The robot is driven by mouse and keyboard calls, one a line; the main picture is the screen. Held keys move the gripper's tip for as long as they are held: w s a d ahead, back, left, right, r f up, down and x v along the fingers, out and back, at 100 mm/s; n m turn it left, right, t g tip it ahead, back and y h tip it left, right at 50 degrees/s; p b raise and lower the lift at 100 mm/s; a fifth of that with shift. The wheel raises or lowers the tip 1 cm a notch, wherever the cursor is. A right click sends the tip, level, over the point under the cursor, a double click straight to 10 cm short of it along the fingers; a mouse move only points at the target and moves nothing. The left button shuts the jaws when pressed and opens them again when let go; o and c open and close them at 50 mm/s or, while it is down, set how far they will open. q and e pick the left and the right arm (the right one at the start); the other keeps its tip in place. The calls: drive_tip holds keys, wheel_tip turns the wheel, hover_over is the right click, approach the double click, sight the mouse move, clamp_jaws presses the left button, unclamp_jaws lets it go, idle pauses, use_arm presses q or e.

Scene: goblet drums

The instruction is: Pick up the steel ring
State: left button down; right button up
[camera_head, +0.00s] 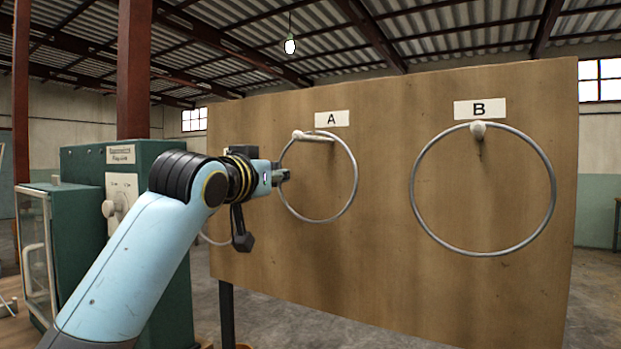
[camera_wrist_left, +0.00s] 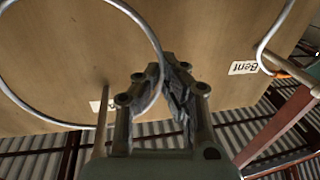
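A thin steel ring (camera_head: 356,178) hangs at a peg under the label A on the wooden board. It also shows large at the left of the left wrist view (camera_wrist_left: 72,127). My left gripper (camera_head: 284,174) is at this ring's left edge. In the left wrist view its fingertips (camera_wrist_left: 162,66) come together with the ring's wire between them. A larger ring (camera_head: 413,190) hangs from a peg under label B. A third ring (camera_head: 215,243) is mostly hidden behind my left arm; it also shows in the left wrist view (camera_wrist_left: 269,33), near a label reading "Bent". My right gripper is not in view.
The upright board (camera_head: 390,250) fills the middle and right. A wooden peg (camera_head: 315,137) crosses the top of ring A, and ring B's peg (camera_head: 478,129) sticks out towards me. A green cabinet (camera_head: 85,165) with a glass-fronted box stands at the left.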

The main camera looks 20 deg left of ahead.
use_arm(q)
wheel_tip(320, 180, up, 10)
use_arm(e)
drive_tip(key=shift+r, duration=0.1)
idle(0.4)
